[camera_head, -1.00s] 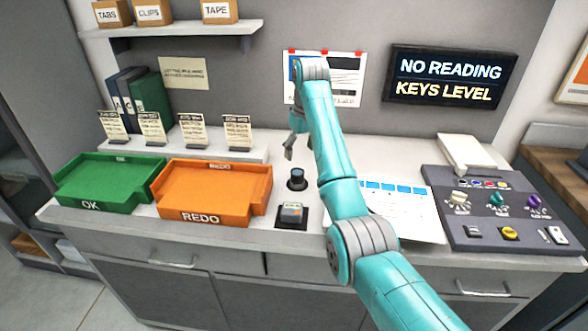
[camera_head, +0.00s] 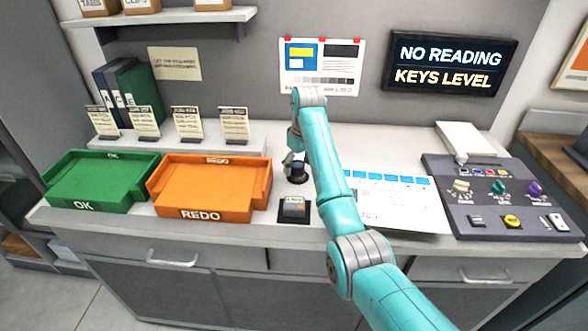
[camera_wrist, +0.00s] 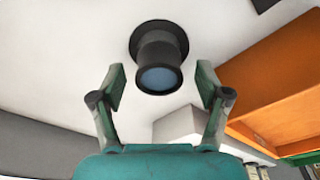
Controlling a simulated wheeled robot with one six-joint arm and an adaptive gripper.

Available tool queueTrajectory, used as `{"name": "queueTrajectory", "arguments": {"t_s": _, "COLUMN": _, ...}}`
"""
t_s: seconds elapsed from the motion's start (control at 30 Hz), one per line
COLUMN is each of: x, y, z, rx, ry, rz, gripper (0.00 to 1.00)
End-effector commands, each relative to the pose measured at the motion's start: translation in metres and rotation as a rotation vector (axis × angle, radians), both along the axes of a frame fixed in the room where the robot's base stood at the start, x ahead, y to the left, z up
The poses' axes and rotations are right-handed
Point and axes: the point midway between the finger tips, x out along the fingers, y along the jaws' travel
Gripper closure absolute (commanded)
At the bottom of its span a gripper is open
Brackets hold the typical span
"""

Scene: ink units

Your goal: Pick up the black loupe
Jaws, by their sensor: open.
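The black loupe (camera_head: 298,175) stands upright on the white counter, right of the orange tray. In the wrist view the loupe (camera_wrist: 158,62) shows a wide dark base and a round blue-grey lens. My gripper (camera_wrist: 160,78) is open, with one finger on each side of the lens end and light gaps showing between fingers and loupe. In the head view my gripper (camera_head: 292,160) is at the top of the loupe and partly covers it. I cannot tell whether they touch.
A small dark device (camera_head: 294,208) sits just in front of the loupe. The orange REDO tray (camera_head: 210,214) and green OK tray (camera_head: 85,206) are to the left. A white chart sheet (camera_head: 400,215) and a dark control panel (camera_head: 500,225) are to the right.

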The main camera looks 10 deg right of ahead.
Motion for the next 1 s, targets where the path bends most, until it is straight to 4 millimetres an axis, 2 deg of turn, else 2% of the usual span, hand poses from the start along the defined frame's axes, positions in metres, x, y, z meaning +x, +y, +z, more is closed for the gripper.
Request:
{"name": "queueTrajectory", "arguments": {"t_s": 0.23, "x": 0.0, "y": -0.001, "z": -0.004, "rx": 0.0, "ry": -0.002, "rz": 0.0, "gripper": 0.24}}
{"name": "queueTrajectory", "arguments": {"t_s": 0.27, "x": 0.0, "y": -0.001, "z": -0.004, "rx": 0.0, "ry": -0.002, "rz": 0.0, "gripper": 0.27}}
{"name": "queueTrajectory", "arguments": {"t_s": 0.5, "x": 0.0, "y": -0.001, "z": -0.004, "rx": 0.0, "ry": -0.002, "rz": 0.0, "gripper": 0.87}}
{"name": "queueTrajectory", "arguments": {"t_s": 0.53, "x": 0.0, "y": -0.001, "z": -0.004, "rx": 0.0, "ry": -0.002, "rz": 0.0, "gripper": 0.9}}
{"name": "queueTrajectory", "arguments": {"t_s": 0.83, "x": 0.0, "y": -0.001, "z": 0.0, "rx": 0.0, "ry": -0.002, "rz": 0.0, "gripper": 0.9}}
{"name": "queueTrajectory", "arguments": {"t_s": 1.0, "x": 0.003, "y": 0.003, "z": 0.021, "rx": 0.0, "ry": -0.005, "rz": 0.001, "gripper": 0.9}}
